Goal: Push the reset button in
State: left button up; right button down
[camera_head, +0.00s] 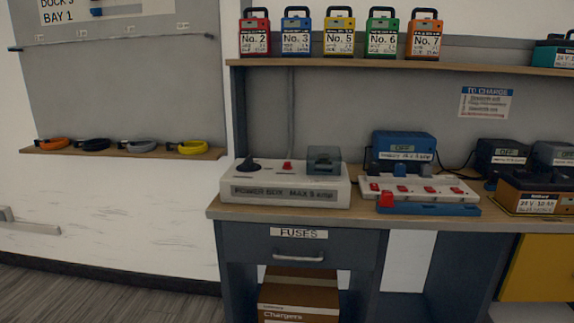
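The power box (285,191) is a white case labelled "POWER BOX MAX 5 Amp" on the left end of the workbench. On its top is a small red button (287,166), which stands up from the surface. I can read no "reset" label on it. A dark round knob (249,165) is to its left, and a grey see-through cover or block (323,160) is to its right. Neither of my grippers is in view, and nothing touches the power box.
The workbench (440,219) also holds a white strip with red switches (420,188), a blue charger (403,146) and dark chargers (501,155). A shelf (400,66) with coloured numbered packs hangs above. A fuse drawer (298,251) is shut below.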

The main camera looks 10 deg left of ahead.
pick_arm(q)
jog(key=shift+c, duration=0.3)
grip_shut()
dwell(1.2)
